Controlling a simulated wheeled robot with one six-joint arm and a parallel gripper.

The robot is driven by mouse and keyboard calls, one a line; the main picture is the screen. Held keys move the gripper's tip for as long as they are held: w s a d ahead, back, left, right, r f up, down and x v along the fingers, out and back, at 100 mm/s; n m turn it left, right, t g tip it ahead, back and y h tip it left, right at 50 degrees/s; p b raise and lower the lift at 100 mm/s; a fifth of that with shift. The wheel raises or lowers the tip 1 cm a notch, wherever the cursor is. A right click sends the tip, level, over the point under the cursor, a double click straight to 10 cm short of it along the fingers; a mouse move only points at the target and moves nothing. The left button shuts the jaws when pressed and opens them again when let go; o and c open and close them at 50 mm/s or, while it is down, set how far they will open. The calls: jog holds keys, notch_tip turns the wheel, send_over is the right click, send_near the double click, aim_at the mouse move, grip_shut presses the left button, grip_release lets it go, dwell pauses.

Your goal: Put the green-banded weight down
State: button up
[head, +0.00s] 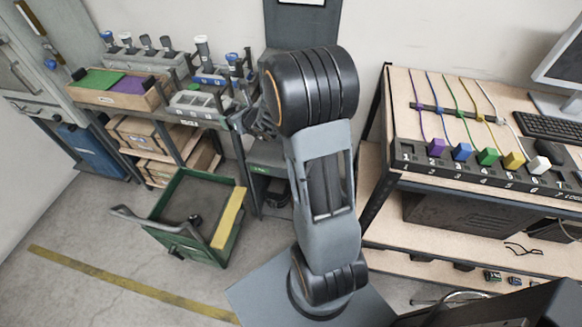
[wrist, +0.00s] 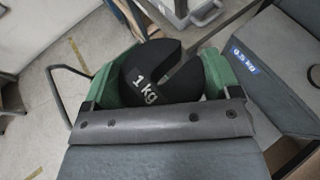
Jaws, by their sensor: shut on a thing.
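In the wrist view a black slotted weight (wrist: 150,78) marked "1 kg" shows just beyond the grey bolted front of my gripper (wrist: 165,95). My gripper is shut on it. The weight's slot opens toward the upper right. Green parts show on both sides of it; I cannot tell whether they are a band, jaws or something behind. In the head view my gripper (head: 257,118) is partly hidden behind my arm, close to the right end of the rack (head: 160,118). The weight cannot be made out there.
A green cart (head: 170,205) with a handle and a yellow edge stands on the floor below the rack. The rack holds a wooden tray (head: 122,98) and several small items. A "0.5 kg" label (wrist: 245,61) is on a grey surface. A bench (head: 480,185) stands right.

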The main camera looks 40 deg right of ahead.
jog(key=w+d+f+m+h+b, duration=0.1)
jog(key=w+d+f+b, duration=0.1)
jog(key=d+f+b, duration=0.4)
jog(key=w+d+f+h+b, duration=0.1)
jog(key=w+d+f+b, duration=0.15)
jog(key=f+b, duration=0.65)
jog(key=s+d+f, duration=0.1)
jog(key=d+f, duration=0.2)
jog(key=s+d+f, duration=0.2)
jog(key=d+f, duration=0.1)
jog(key=s+d+f, duration=0.2)
jog(key=d+f, duration=0.1)
jog(key=d, duration=0.1)
jog(key=shift+s+d+f+p, duration=0.1)
jog(key=shift+p, duration=0.3)
jog(key=shift+s+d+f, duration=0.2)
jog(key=shift+d+f, duration=0.2)
jog(key=shift+f, duration=0.15)
jog(key=shift+s+d+f, duration=0.2)
jog(key=shift+d+f, duration=0.2)
jog(key=shift+f, duration=0.1)
jog(key=shift+f+b, duration=0.4)
jog(key=shift+f, duration=1.05)
jog(key=shift+f, duration=0.15)
jog(key=o, duration=1.5)
jog(key=shift+f, duration=0.1)
jog(key=shift+c, duration=0.2)
